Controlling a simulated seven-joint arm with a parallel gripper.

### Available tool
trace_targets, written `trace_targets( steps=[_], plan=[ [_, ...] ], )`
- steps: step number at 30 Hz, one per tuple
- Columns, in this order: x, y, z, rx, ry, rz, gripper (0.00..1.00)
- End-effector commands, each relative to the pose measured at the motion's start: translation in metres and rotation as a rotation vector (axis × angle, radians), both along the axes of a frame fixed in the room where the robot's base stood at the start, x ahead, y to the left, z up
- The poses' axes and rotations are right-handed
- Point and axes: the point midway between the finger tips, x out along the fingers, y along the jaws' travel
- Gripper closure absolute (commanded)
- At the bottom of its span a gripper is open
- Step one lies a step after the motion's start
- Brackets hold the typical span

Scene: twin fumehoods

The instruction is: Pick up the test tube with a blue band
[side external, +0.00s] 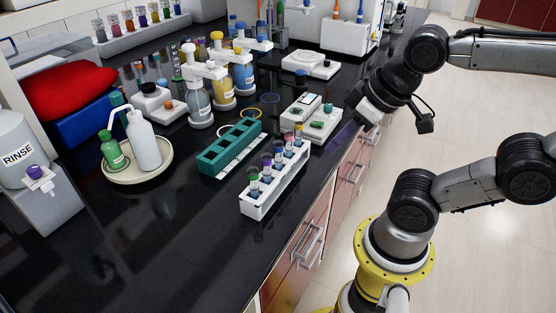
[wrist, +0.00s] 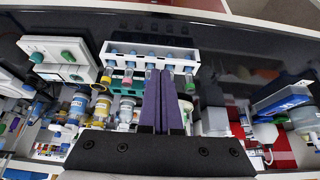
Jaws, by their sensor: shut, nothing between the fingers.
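A white rack (side external: 272,199) stands near the bench's front edge and holds several test tubes with coloured bands. The tube with the blue band (side external: 278,158) looks to be the middle one, but its band is small and hard to tell from the purple one beside it. The rack also shows in the wrist view (wrist: 121,47), with tubes upright in it. My gripper (side external: 344,134) is beside the rack, to its right in the side view and apart from it. In the wrist view its purple fingers (wrist: 161,74) are together and empty, covering part of the rack.
A teal rack (side external: 226,147) stands just behind the white rack. White balances (side external: 318,118) stand beside it to the right. Wash bottles (side external: 143,142) sit on a round tray to the left. The black bench top in front left is clear.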

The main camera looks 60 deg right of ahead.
Motion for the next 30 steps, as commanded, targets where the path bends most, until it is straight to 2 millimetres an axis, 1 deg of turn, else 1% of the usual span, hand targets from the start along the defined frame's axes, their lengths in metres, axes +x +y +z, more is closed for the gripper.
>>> trace_targets(
  steps=[3,4,8,9,11,12,13,14,21,24,26,28,30],
  plan=[
    [0.0000,0.0000,0.0000,0.000,0.000,0.000,1.00],
    [0.0000,0.0000,0.0000,0.000,0.000,0.000,0.96],
    [0.0000,0.0000,0.0000,0.000,0.000,0.000,0.73],
    [0.0000,0.0000,0.0000,0.000,0.000,0.000,0.66],
    [0.0000,0.0000,0.0000,0.000,0.000,0.000,0.55],
    [0.0000,0.0000,0.0000,0.000,0.000,0.000,0.48],
    [0.0000,0.0000,0.0000,0.000,0.000,0.000,0.42],
    [0.0000,0.0000,0.0000,0.000,0.000,0.000,0.39],
    [0.0000,0.0000,0.0000,0.000,0.000,0.001,0.39],
    [-0.0003,0.0000,-0.0001,-0.016,0.001,0.030,0.39],
    [-0.0015,0.0000,-0.0007,-0.042,0.007,0.079,0.39],
    [-0.0040,0.0000,-0.0010,-0.091,0.021,0.175,0.39],
    [-0.0036,0.0000,0.0055,-0.156,0.024,0.301,0.39]
  ],
)
